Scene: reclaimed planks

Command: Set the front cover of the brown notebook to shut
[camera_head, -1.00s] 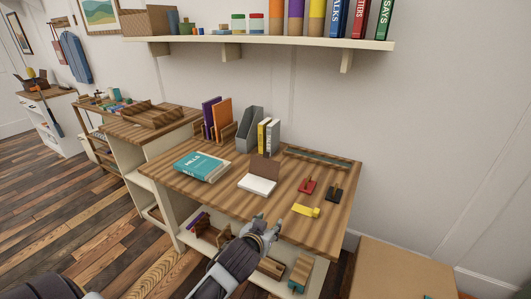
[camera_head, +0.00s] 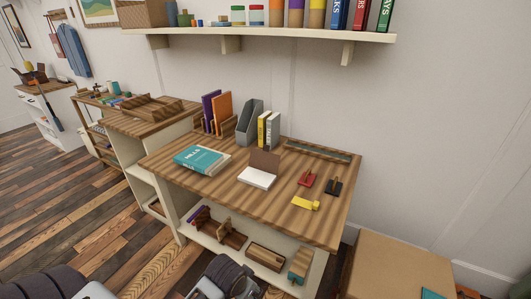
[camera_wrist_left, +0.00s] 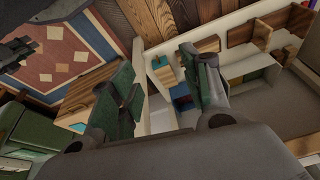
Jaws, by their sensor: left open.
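The brown notebook stands open on the desk in the head view. Its brown front cover (camera_head: 265,162) stands up at the back edge of the white page block (camera_head: 257,178). My left gripper (camera_head: 244,287) is at the bottom edge of the head view, low in front of the desk and apart from the notebook, partly cut off. In the left wrist view its two fingers (camera_wrist_left: 165,85) are spread apart with nothing between them. The notebook cannot be made out in that view.
On the desk (camera_head: 240,205), a teal book (camera_head: 201,160) lies left of the notebook. Red (camera_head: 307,180), black (camera_head: 333,188) and yellow (camera_head: 305,203) small items lie to its right. A grey file holder (camera_head: 249,122) and upright books (camera_head: 268,131) stand behind. The desk's front is clear.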

